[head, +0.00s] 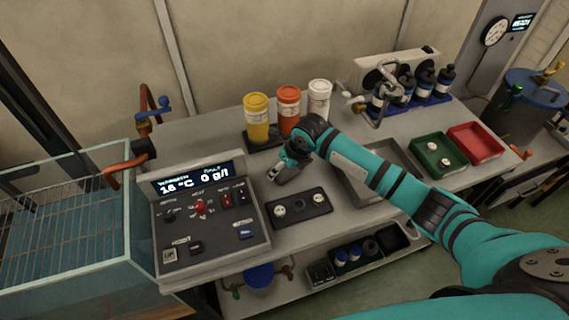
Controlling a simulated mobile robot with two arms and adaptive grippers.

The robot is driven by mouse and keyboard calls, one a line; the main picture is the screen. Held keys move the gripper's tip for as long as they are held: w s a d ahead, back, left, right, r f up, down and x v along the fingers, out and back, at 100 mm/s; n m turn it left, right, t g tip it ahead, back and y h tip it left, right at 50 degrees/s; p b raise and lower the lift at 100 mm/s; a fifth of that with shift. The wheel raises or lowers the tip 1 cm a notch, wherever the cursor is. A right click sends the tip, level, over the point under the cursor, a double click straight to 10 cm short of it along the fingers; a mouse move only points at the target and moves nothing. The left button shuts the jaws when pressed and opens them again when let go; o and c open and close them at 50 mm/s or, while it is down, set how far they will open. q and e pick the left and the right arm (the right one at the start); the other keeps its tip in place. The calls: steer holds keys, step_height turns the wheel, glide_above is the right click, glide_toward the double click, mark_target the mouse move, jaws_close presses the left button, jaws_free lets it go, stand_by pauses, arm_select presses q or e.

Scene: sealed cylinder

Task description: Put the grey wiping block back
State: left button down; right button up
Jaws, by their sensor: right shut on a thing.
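My right gripper (277,175) is low over the bench, just right of the control panel and behind the black tray with two round metal pieces. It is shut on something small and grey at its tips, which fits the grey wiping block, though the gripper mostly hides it. I cannot tell whether the block touches the bench. My right arm comes in from the lower right across the bench. My left gripper is not in view.
The control panel (208,222) stands left of the gripper, beside a glass tank (75,250). The black tray (318,204) lies in front. Yellow (257,118), orange (288,108) and white (319,98) tubs stand behind. Green (424,163) and red (470,138) trays lie right.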

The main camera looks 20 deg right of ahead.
steer(key=o, duration=1.1)
steer(key=shift+r, duration=0.1)
steer(key=b+v, duration=0.1)
steer(key=v, duration=1.1)
